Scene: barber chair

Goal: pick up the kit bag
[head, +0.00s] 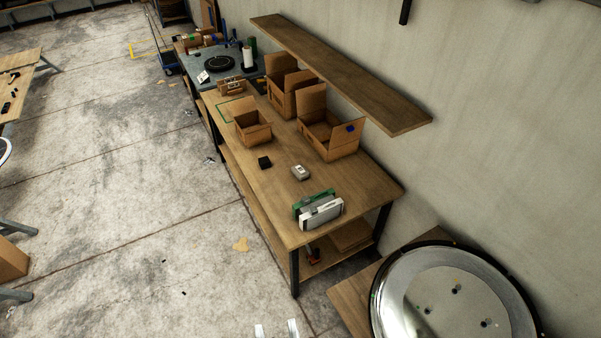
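I cannot clearly make out which thing is the kit bag. A small pale grey packet (301,172) lies on the wooden workbench (270,205), with a small black block (264,162) to its left. A white and grey case-like thing (322,213) stands near the bench's front end, against a green one (300,205). Two pale tips at the bottom edge look like my gripper (277,329). They are apart with bare floor between them, and the rest is cut off. They are well away from the things on the bench.
Open cardboard boxes (345,147) stand on the bench's far half. A wooden shelf (340,72) overhangs it along the wall. A round metal disc with a dark rim (408,290) is at lower right. Concrete floor (120,220) left of the bench is mostly clear.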

